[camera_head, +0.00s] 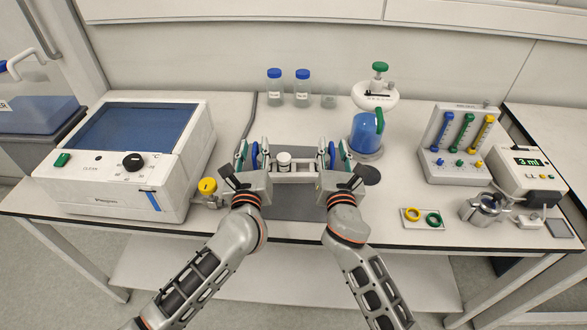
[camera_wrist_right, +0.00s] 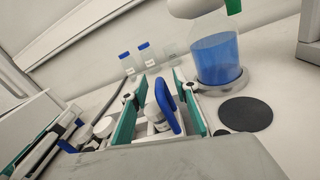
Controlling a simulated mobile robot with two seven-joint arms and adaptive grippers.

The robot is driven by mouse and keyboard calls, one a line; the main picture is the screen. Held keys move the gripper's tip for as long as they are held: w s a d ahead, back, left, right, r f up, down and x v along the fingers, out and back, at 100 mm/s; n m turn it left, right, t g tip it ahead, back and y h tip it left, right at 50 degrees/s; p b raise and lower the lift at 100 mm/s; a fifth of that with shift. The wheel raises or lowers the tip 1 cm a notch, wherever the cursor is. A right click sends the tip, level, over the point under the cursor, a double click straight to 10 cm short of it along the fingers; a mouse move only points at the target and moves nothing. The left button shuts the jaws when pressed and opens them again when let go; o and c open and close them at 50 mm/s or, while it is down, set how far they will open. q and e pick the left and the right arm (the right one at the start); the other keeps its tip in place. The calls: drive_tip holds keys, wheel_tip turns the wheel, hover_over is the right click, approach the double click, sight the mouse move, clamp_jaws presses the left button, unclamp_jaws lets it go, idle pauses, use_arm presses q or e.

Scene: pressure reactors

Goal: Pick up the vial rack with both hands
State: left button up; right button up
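The vial rack (camera_head: 302,167) is white with a blue handle at each end and stands on a dark grey mat (camera_head: 292,206) at mid-bench. A white-capped vial (camera_head: 284,159) shows in it; more white caps show in the right wrist view. My left gripper (camera_head: 253,153) is open, its teal-padded fingers on both sides of the left blue handle (camera_head: 254,157). My right gripper (camera_head: 332,153) is open around the right blue handle, with gaps beside it; this handle (camera_wrist_right: 165,105) stands between the fingers in the right wrist view. The grippers hide the rack's ends.
Two blue-capped bottles (camera_head: 302,89) and a small clear jar stand behind the rack. A reactor with blue liquid (camera_head: 367,132) stands close to my right gripper. A white bath device (camera_head: 133,160) and a yellow-knobbed valve (camera_head: 208,187) are at left; several instruments are at right.

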use_arm(q)
clamp_jaws()
use_arm(e)
clamp_jaws()
use_arm(q)
drive_tip(key=shift+r, duration=0.15)
use_arm(e)
drive_tip(key=shift+r, duration=0.15)
